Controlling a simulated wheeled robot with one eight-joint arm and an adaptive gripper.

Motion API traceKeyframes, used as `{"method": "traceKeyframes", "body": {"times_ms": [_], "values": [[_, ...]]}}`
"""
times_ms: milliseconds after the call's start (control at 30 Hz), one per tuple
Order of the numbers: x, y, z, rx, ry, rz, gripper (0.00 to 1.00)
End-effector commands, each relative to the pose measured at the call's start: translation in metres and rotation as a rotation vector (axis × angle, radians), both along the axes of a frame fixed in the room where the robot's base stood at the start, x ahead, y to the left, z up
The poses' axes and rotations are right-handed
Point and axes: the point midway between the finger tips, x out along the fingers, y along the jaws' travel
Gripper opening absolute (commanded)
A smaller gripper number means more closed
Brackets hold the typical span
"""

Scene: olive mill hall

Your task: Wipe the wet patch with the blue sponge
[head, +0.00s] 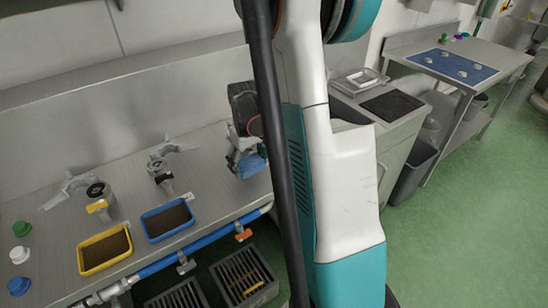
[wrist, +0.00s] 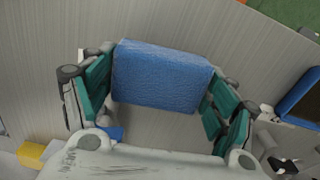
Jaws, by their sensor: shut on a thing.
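The blue sponge (wrist: 163,76) is a rough-faced block between the green-padded fingers of my gripper (wrist: 160,85) in the wrist view. The fingers are shut on its two short ends. In the head view my gripper (head: 244,150) is over the right part of the steel counter, right of the blue-rimmed tray, and a bit of the sponge (head: 252,165) shows below it. I cannot tell whether the sponge touches the counter. I cannot make out the wet patch in either view; my arm hides part of the counter in the head view.
A blue-rimmed tray (head: 146,236) and a yellow-rimmed tray (head: 82,262) stand along the counter's front, with metal taps (head: 160,174) behind. A blue pipe (head: 195,244) runs along the front edge.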

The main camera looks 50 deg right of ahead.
Motion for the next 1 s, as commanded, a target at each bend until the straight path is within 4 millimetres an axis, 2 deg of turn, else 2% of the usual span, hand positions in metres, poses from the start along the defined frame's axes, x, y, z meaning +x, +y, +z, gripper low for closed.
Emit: {"method": "traceKeyframes", "body": {"times_ms": [100,500,1000], "values": [[0.003,0.002,0.014,0.0,0.0,0.001,0.52],[0.012,0.009,0.045,0.0,0.0,0.004,0.52],[0.012,0.009,0.046,0.0,0.0,0.003,0.52]]}}
